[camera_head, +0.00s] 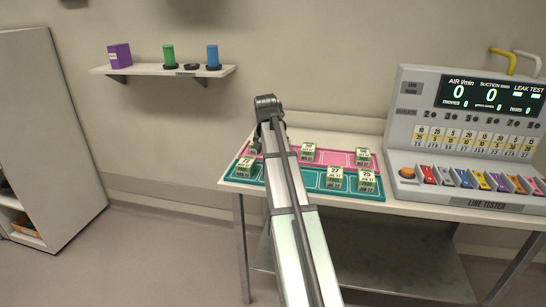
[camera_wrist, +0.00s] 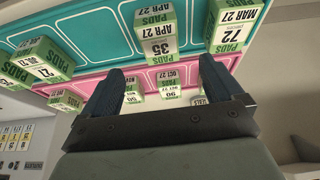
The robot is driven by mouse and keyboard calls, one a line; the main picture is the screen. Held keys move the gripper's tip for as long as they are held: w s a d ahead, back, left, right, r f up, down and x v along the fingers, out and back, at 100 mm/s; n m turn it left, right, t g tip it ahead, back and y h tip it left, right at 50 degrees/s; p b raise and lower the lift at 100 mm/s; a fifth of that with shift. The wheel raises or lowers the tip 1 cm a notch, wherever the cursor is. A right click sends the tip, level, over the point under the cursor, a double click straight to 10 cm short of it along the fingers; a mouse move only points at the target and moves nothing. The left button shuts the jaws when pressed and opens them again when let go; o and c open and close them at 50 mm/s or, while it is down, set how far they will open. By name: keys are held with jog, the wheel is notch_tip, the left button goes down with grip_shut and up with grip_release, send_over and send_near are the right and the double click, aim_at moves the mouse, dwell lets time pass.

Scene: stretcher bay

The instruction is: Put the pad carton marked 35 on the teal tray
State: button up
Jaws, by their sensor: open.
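The pad carton marked 35 (camera_wrist: 158,32) is white and green. In the wrist view it shows upside down at top centre, against the teal tray (camera_wrist: 90,22), and appears to stand on it. In the head view my arm hides it. The teal tray (camera_head: 308,180) lies along the table's near side. My gripper (camera_wrist: 168,72) is open and empty. Its dark fingertips are just short of the carton in the picture, one to each side; I see no contact.
The pink tray (camera_head: 335,157) behind holds several similar cartons. The line tester (camera_head: 455,192) stands at right. A wall shelf (camera_head: 150,70) is at left.

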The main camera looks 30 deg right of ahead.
jog(key=shift+v, duration=0.95)
